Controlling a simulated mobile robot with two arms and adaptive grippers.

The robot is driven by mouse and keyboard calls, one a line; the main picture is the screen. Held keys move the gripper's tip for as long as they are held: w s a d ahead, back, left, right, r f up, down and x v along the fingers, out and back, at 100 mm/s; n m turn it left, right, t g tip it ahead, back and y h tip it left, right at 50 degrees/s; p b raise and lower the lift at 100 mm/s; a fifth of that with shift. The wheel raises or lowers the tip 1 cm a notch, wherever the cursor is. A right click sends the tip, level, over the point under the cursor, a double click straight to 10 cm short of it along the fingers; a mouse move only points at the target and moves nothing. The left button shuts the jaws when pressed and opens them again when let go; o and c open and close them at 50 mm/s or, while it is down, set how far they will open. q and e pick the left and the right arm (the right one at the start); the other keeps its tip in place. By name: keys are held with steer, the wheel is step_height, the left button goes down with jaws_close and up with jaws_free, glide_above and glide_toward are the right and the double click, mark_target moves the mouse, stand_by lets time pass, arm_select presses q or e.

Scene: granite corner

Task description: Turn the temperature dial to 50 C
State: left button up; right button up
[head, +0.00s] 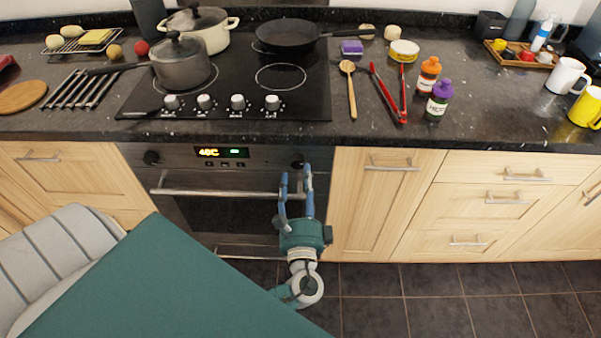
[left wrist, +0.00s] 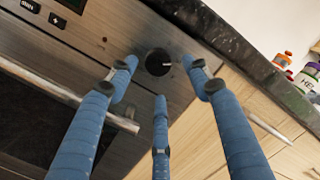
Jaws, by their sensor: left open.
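The oven's right black dial (head: 298,163) sits on the control panel, right of the display (head: 222,152). In the left wrist view the dial (left wrist: 157,62) shows a small pale mark on its right side. The display's yellow figures look like 40C, though they are small. The oven's left dial (head: 151,157) is at the panel's other end. My left gripper (head: 297,174), with blue fingers, is open just in front of the right dial. In the left wrist view my left gripper (left wrist: 161,80) has its fingers spread around the dial, without clear contact. My right gripper is not in view.
The oven door handle (head: 228,191) runs just below the panel, close to my fingers. The dark worktop (head: 300,125) overhangs above, with hob knobs (head: 237,102) and a wooden spoon (head: 350,90) on it. Wooden cupboards (head: 376,205) stand to the right.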

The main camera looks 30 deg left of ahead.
arm_select(q)
steer(key=r+v, duration=0.1)
steer(key=v, duration=0.8)
steer(key=shift+f, duration=0.4)
steer(key=shift+d, duration=0.1)
